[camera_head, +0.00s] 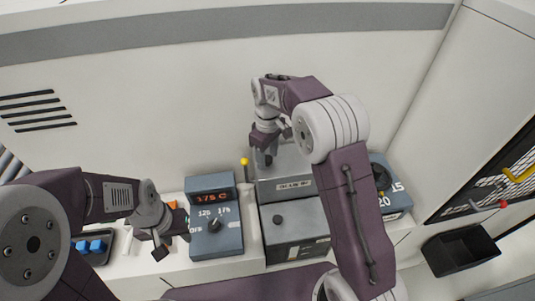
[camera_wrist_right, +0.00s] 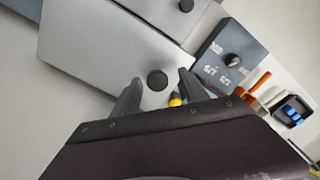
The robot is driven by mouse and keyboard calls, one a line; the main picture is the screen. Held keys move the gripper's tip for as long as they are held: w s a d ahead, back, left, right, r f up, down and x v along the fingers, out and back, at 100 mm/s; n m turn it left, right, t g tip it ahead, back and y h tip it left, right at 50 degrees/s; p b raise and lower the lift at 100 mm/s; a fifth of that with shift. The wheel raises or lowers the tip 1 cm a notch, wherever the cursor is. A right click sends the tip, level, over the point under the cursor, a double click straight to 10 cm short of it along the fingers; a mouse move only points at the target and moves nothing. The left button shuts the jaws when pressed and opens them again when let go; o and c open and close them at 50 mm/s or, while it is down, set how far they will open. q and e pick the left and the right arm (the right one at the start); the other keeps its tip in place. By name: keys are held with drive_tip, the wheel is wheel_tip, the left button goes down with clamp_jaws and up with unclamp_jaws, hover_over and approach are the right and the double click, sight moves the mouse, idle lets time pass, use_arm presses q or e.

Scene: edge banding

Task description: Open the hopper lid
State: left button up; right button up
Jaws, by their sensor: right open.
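The hopper lid (camera_wrist_right: 112,52) is a flat light-grey panel with a round black knob (camera_wrist_right: 157,80). In the head view the hopper (camera_head: 293,185) is the grey box with a label on its front, behind my right arm. My right gripper (camera_wrist_right: 156,85) is open, with its two fingers on either side of the knob in the wrist view; I cannot tell whether they touch it. In the head view the right gripper (camera_head: 266,158) hangs over the lid and hides the knob. My left gripper (camera_head: 174,247) looks open and empty, left of the control box.
The control box (camera_head: 215,239) with a red display and dial stands left of the hopper. A yellow-tipped lever (camera_head: 245,162) rises beside the hopper. A grey box (camera_head: 294,240) with a black knob is in front. A tray (camera_head: 97,254) with blue pieces lies far left.

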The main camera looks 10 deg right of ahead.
drive_tip(key=shift+w+d+f, duration=0.1)
drive_tip(key=shift+w+f, duration=0.1)
drive_tip(key=shift+w, duration=0.15)
drive_tip(key=c, duration=0.3)
clamp_jaws()
idle(0.8)
